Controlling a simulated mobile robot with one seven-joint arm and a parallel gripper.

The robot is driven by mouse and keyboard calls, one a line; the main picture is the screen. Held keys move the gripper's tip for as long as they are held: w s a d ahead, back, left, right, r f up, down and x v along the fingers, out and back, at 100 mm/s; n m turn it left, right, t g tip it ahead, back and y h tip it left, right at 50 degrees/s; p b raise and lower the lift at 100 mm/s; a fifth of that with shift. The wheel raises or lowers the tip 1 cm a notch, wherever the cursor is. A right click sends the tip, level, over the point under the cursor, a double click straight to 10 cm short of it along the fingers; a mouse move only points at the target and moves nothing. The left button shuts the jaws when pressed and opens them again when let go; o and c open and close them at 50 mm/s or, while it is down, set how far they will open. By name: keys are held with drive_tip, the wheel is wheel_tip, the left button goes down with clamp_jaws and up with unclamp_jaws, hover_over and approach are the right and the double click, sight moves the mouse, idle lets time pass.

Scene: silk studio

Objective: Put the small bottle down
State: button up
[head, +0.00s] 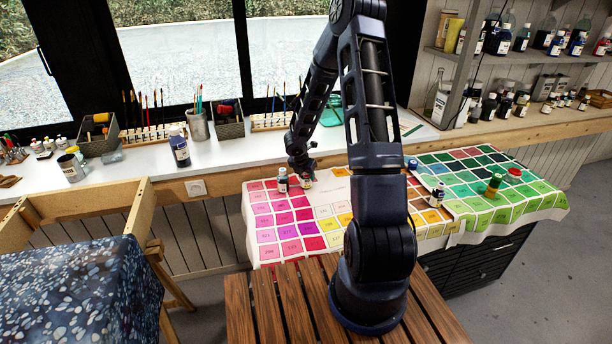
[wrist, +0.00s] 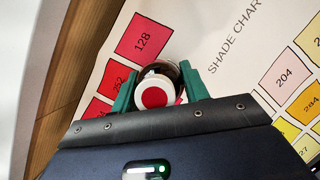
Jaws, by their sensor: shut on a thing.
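My gripper (head: 302,168) is low over the red end of the shade chart (head: 335,189). In the wrist view, its green fingers (wrist: 157,88) are shut around a small bottle (wrist: 155,94) with a white cap and a red dot on top. In the head view this bottle (head: 306,181) shows just below the fingers, partly hidden. I cannot tell whether its base touches the chart. Another small bottle with a white label (head: 282,181) stands close on the left of the gripper.
Several other small bottles (head: 437,194) stand on the chart's right part. A blue bottle (head: 179,146), brush racks and pots line the white sill (head: 235,153) behind. The pink squares in front of the gripper are clear. Shelves of bottles (head: 520,45) are at right.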

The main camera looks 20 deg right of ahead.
drive_tip(key=shift+f, duration=0.15)
drive_tip(key=o, duration=1)
drive_tip(key=shift+o, duration=0.2)
